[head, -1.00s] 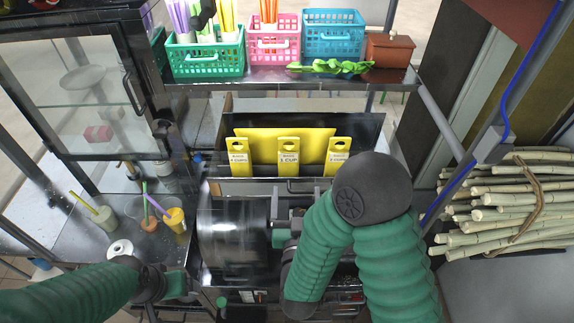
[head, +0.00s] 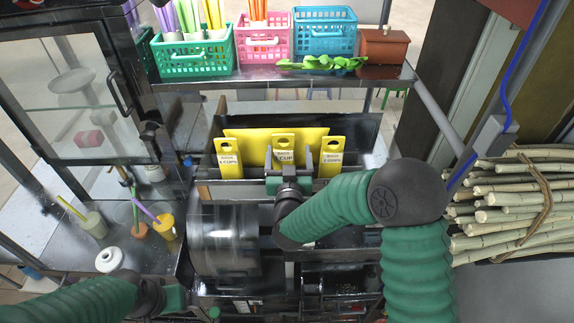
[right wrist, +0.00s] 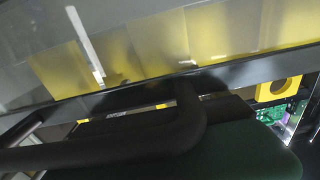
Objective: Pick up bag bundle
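Three yellow bag bundles with hole-topped tags stand in a metal rack behind the press: a left one (head: 229,160), a middle one (head: 283,142) and a right one (head: 331,158). A wider yellow sheet (head: 254,134) stands behind them. My right gripper (head: 288,160) is at the middle bundle, its two fingers spread on either side of it, open; contact cannot be told. In the right wrist view, a yellow tag with a hole (right wrist: 280,88) shows at the right, and blurred yellow shows along the top. My left gripper (head: 178,299) is low at the left, its fingers unclear.
The press roller (head: 224,240) lies below the rack. A shelf above holds green (head: 193,54), pink (head: 264,42) and blue (head: 325,32) baskets. Cups (head: 166,227) stand on the left counter, a glass cabinet (head: 75,95) behind. Sugarcane (head: 510,205) is piled at right.

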